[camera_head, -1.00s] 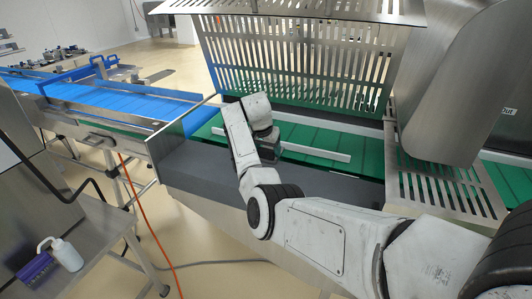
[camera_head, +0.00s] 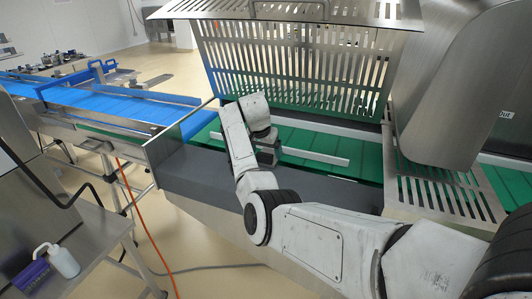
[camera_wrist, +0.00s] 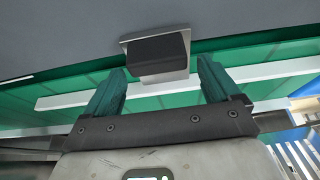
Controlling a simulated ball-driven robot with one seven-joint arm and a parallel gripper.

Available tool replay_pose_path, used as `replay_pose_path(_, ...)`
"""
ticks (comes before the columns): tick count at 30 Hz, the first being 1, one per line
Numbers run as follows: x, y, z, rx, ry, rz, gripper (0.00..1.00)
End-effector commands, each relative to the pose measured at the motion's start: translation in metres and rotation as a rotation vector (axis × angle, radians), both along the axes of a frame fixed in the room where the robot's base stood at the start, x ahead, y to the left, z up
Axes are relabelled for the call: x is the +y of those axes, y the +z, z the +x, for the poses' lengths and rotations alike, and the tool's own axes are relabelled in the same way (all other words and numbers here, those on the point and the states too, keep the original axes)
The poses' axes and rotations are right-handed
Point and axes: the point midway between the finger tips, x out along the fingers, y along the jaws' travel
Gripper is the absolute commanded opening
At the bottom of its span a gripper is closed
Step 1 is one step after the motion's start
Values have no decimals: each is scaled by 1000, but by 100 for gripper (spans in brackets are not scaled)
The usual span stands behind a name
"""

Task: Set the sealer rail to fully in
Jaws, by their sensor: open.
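The sealer rail (camera_head: 315,157) is a long white bar lying across the green belt inside the open machine. It also shows in the wrist view (camera_wrist: 265,70), running behind my fingers. A dark block on a silver plate (camera_wrist: 157,55) is in the wrist view, close to the grey front panel. My gripper (camera_wrist: 160,66) is open, its two green fingers on either side of this block with gaps, apparently not gripping it. In the head view my gripper (camera_head: 268,157) is low over the belt, at the rail's near side; its fingers are hard to make out.
A slotted metal guard (camera_head: 300,65) stands raised behind the belt. The grey front panel (camera_head: 255,180) lies below my arm. A curved metal housing (camera_head: 450,95) stands at right. A blue conveyor (camera_head: 110,95) runs left. A white bottle (camera_head: 64,262) stands on a side table.

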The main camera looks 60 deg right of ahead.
Motion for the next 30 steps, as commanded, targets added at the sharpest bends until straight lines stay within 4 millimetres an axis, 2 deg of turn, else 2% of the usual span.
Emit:
replay_pose_path(9,22,56,-1,-4,2,-5,89)
replay_pose_path(15,32,79,-2,-2,0,-2,89)
replay_pose_path(21,35,87,-3,-1,0,-2,89)
replay_pose_path(30,35,87,-3,-1,0,-2,89)
